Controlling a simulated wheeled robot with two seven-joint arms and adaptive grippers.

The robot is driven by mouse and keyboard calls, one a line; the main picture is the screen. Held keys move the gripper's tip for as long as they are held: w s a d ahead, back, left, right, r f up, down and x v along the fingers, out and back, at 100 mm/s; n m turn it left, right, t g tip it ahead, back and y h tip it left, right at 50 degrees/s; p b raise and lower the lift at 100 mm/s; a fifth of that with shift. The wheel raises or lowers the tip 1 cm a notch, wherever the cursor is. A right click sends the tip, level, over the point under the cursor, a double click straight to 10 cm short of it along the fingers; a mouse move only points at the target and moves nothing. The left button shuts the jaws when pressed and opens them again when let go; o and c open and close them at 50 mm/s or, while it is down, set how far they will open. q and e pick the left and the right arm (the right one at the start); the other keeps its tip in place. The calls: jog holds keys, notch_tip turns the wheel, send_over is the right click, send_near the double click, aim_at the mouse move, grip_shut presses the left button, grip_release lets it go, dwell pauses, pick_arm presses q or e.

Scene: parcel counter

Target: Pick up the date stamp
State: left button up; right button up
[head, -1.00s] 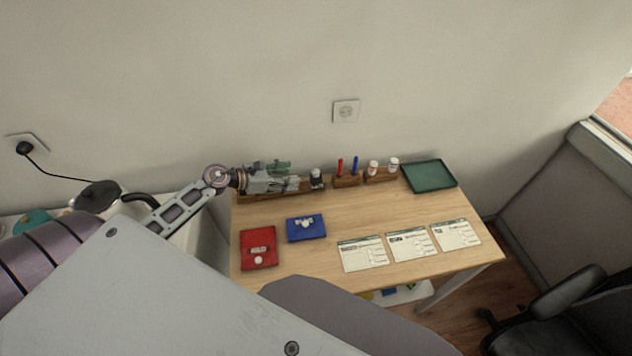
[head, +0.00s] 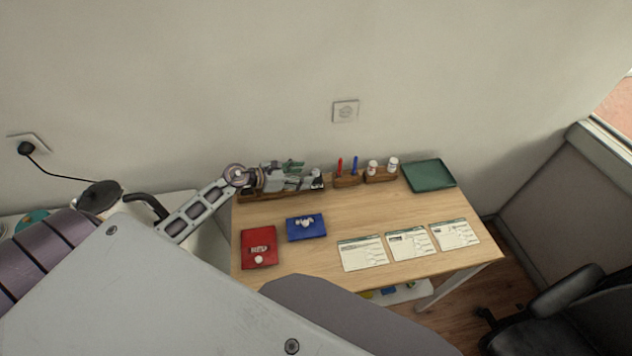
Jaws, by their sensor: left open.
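A small black item with a white top (head: 317,177), likely the date stamp, stands at the right end of a long wooden rack (head: 258,197) at the back of the desk. My left gripper (head: 307,180) comes in from the left, low above the rack. It is open, with its fingertips right beside the black item. I cannot tell whether they touch it or are around it. Green-handled things (head: 294,164) show just behind the gripper, partly hidden by it. My right gripper is not in view.
Right of the rack stand a wooden holder (head: 346,182) with red and blue pens, and one with white-capped bottles (head: 381,176). A green tray (head: 429,175) lies at back right. Red (head: 259,238) and blue (head: 307,238) ink pads and several printed forms (head: 407,243) lie on the desk.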

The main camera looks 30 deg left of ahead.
aim_at(313, 171)
pick_arm(q)
jog(key=shift+w+d+f+p, duration=0.15)
jog(key=shift+w+f, duration=0.05)
jog(key=shift+w, duration=0.25)
jog(key=shift+w+d+f+p, duration=0.1)
jog(key=shift+w+d+f, duration=0.1)
jog(key=shift+w, duration=0.25)
jog(key=shift+w+d+f+p, duration=0.15)
jog(key=shift+w, duration=0.3)
jog(key=shift+x, duration=1.15)
jog(key=shift+s, duration=0.1)
grip_shut()
